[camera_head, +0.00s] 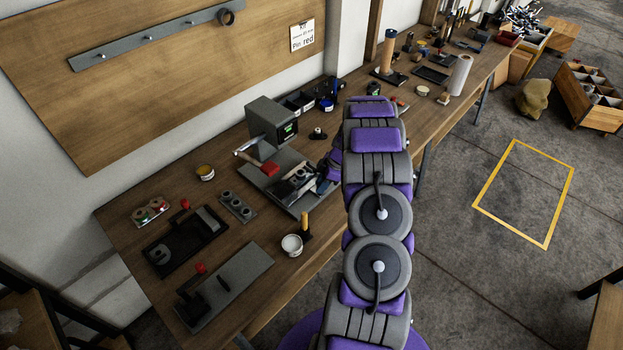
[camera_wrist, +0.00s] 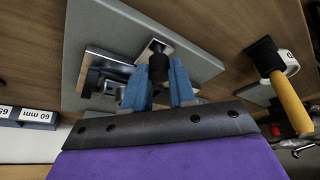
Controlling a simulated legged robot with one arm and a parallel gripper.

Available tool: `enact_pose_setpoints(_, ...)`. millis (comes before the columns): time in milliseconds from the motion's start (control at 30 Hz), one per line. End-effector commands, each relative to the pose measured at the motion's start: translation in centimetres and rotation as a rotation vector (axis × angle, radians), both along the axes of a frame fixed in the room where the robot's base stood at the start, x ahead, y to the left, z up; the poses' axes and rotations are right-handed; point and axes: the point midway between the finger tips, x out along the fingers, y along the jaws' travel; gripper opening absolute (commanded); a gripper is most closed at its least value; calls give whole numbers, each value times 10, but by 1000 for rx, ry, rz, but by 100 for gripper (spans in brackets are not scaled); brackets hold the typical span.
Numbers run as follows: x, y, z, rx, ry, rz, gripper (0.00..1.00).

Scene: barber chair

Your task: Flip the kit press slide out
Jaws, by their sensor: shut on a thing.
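The kit press appears to be the grey boxy unit (camera_head: 272,122) with a small green display, standing on the bench at the back of a grey base plate (camera_head: 262,182). Metal slide parts (camera_head: 292,186) sit on the plate, partly hidden by my arm. In the wrist view, a metal block (camera_wrist: 105,72) and a plate with a black knob (camera_wrist: 158,68) lie on the grey plate (camera_wrist: 205,62). My gripper (camera_wrist: 160,82) has its blue fingers on either side of the black knob, shut on it. In the head view my fingers are mostly hidden among the metal parts.
Black and grey fixtures with red knobs (camera_head: 186,240) lie front left. Several small bins (camera_head: 298,102) stand behind. Open floor (camera_head: 470,270) lies right.

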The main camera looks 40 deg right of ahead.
Motion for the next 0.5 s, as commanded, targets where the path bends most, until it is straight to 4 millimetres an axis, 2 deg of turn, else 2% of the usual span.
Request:
enact_pose_setpoints(200,-12,-3,1,-7,-8,-2,0)
enact_pose_setpoints(467,-15,-2,2,-4,-6,-2,0)
enact_pose_setpoints(500,-15,-2,2,-4,-6,-2,27)
